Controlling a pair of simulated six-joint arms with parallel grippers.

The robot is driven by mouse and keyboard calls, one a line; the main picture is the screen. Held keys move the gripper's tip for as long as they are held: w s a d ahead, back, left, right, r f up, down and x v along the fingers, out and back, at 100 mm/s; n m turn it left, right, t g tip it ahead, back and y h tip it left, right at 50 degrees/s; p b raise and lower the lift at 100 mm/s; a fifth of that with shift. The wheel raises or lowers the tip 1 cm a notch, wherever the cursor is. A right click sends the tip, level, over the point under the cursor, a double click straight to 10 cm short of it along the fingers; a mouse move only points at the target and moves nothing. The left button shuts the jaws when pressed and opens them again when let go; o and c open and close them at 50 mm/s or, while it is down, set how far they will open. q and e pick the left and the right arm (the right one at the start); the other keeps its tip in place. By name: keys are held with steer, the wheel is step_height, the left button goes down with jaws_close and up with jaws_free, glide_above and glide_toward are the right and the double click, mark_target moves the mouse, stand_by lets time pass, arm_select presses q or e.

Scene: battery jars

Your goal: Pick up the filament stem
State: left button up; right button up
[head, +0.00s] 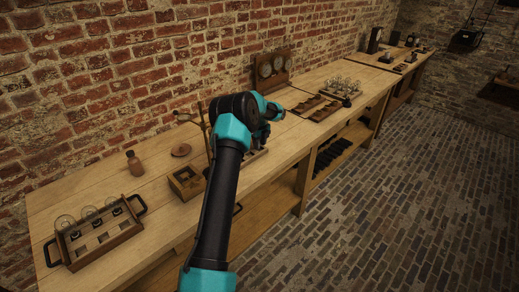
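My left arm reaches up from the bottom of the head view over the long workbench (75,195). Its gripper (263,138) is low over the bench, just right of the open wooden box. The wrist and arm cover much of it, so its fingers are too small and hidden to read. A small wooden piece (257,154) lies on the bench beside and below it. I cannot make out a filament stem for certain; one near the gripper would be too small or hidden. My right gripper is not in view.
A handled wooden tray (112,241) with glass bulbs stands at the front left. A brown bottle-shaped piece (134,164), a round disc (181,150) and an open wooden box (186,183) stand on the bench. Trays (318,108), glassware (342,86) and a gauge panel (272,68) are farther right.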

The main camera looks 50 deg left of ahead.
arm_select(q)
steer(key=c, duration=0.5)
steer(key=shift+r, duration=0.1)
steer(key=shift+r, duration=1.45)
steer(key=shift+s+d+r, duration=0.1)
steer(key=shift+s+r, duration=0.05)
steer(key=shift+r, duration=0.1)
steer(key=s+d, duration=0.3)
steer(key=d, duration=0.1)
steer(key=s+d+r, duration=0.1)
steer(key=s+d, duration=0.6)
steer(key=shift+s+d+r, duration=0.15)
steer(key=shift+d+r, duration=0.05)
steer(key=shift+d, duration=0.2)
